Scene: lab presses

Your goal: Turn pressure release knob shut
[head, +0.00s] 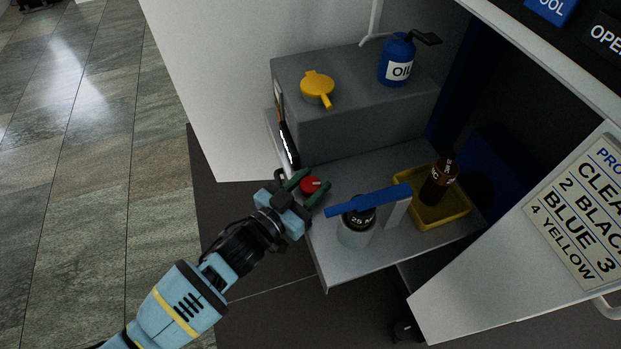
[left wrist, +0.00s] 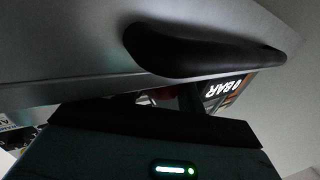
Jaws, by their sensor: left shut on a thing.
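The red pressure release knob (head: 311,184) sits at the left end of the grey press shelf, with a pale mark on its top. My left gripper (head: 307,187) reaches in from the lower left, with one green finger on each side of the knob, and is shut on it. My right gripper is not in view.
A gauge display marked BAR (left wrist: 222,90) stands close behind the knob. A jack with a blue lever (head: 368,201) is just right of the gripper. A yellow cap (head: 317,86) and blue oil can (head: 396,62) stand above.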

